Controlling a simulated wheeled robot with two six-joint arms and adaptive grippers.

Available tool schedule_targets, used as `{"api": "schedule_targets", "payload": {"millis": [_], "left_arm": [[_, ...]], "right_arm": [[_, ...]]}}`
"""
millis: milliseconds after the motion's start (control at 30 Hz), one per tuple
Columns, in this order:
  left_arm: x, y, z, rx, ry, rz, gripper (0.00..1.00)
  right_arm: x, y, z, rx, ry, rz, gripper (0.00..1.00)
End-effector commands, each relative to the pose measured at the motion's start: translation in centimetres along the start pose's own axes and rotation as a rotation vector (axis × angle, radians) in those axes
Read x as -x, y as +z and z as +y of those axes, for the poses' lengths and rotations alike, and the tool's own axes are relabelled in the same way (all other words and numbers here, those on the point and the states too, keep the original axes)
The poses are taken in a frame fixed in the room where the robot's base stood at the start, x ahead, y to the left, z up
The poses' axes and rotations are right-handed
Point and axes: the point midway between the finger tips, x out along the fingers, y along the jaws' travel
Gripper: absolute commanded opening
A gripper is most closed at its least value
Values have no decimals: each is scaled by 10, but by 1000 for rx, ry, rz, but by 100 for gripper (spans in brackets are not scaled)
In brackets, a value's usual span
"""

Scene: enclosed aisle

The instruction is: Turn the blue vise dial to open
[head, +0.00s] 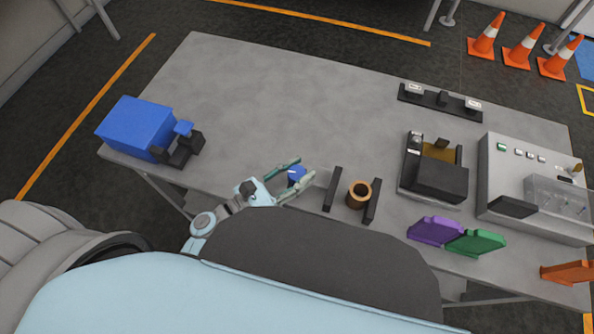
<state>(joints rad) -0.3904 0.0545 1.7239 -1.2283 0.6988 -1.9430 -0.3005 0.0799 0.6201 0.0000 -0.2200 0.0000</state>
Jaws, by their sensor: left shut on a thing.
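The blue vise dial (296,174) shows as a small blue knob at the left side of the vise, near the table's front edge. My left gripper (297,176) comes in from the left with its pale fingers around the dial and is shut on it. The fingers partly hide the dial. The vise's two black jaws (331,189) stand upright, with a brass-coloured ring (359,194) between them. The ring is close to the right jaw, with a gap towards the left jaw. My right gripper is not in view.
On the grey table (270,90), a blue box with black parts (138,127) sits at left. A black fixture (436,175), a grey panel (505,170), and purple (434,230) and green (476,242) pieces lie right. The table's back middle is clear. Orange cones (523,48) stand beyond.

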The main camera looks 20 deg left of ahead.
Motion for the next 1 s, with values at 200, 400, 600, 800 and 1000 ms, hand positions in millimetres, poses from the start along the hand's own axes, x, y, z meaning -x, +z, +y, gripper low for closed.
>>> {"api": "schedule_targets", "payload": {"millis": [200,400,600,800,1000], "left_arm": [[-1,0,0,0,120,-4,6],[-1,0,1,-2,177,-2,6],[-1,1,0,-2,193,-3,6],[-1,1,1,-2,193,-3,6],[-1,1,0,-2,192,-2,51]], "right_arm": [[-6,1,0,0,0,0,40],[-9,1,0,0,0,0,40],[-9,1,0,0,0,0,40],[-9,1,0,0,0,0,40],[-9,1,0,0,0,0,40]]}}
